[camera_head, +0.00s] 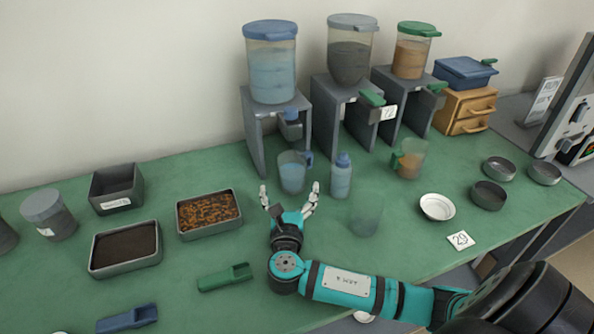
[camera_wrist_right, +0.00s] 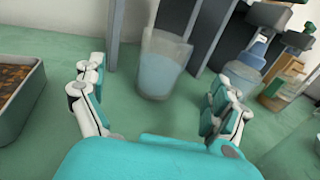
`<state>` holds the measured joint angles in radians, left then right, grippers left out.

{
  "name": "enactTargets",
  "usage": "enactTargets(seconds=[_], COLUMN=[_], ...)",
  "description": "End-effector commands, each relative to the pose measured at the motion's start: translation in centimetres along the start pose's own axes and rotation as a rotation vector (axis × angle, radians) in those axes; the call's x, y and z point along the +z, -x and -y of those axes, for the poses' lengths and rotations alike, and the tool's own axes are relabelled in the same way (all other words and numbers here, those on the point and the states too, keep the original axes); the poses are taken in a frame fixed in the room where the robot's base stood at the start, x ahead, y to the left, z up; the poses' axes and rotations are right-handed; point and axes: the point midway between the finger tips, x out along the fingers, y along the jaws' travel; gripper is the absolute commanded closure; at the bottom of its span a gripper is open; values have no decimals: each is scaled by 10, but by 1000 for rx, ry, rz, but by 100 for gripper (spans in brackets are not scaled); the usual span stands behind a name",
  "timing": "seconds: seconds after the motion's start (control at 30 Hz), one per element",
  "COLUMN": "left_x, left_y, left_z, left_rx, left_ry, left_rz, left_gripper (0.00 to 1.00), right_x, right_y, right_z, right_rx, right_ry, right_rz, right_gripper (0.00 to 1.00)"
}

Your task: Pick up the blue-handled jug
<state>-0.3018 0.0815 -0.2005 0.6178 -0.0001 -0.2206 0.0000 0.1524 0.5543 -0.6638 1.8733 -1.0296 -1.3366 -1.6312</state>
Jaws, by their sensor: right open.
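The blue-handled jug (camera_head: 292,174) is a clear jug with pale blue contents, standing on the green table in front of the left dispenser. Its blue handle (camera_head: 308,158) is on the right side. In the right wrist view the jug (camera_wrist_right: 163,66) stands upright ahead, between and beyond the fingertips. My right gripper (camera_head: 289,191) is open and empty, on the near side of the jug; it also shows open in the right wrist view (camera_wrist_right: 155,90). I cannot tell that any finger touches the jug. My left gripper is not in view.
A blue-capped bottle (camera_head: 341,178) stands close to the right finger. A clear cup (camera_head: 366,216) is further right, and a green-handled jug (camera_head: 411,160) beyond it. A tray of brown granules (camera_head: 208,214) lies left. The grey dispenser stand (camera_head: 254,130) rises behind the jug.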

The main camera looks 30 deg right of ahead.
Motion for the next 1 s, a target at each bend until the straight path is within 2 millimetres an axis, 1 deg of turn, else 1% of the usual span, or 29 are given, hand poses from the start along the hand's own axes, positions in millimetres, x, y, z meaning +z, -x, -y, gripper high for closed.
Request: enactTargets(seconds=[0.03,0.1,0.2,0.37,0.47,0.57,0.7,0.8,1.0], left_x=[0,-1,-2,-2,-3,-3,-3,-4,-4], left_y=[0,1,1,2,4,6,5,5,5], left_z=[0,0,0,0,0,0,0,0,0], left_rx=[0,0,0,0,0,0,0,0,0], left_ry=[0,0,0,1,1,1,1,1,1], left_rz=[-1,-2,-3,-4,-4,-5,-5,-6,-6], left_gripper=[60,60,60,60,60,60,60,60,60], right_x=[1,1,0,1,5,9,7,7,6], right_y=[-11,-23,-34,-43,-54,-70,-87,-92,-92], right_z=[0,0,0,1,3,6,6,5,5], right_rx=[-3,-1,-1,0,-2,-3,-1,0,0], right_ry=[1,2,1,-1,1,1,0,0,0], right_rz=[2,2,0,0,1,1,0,-1,-1], right_gripper=[1,1,1,1,1,1,1,1,1])
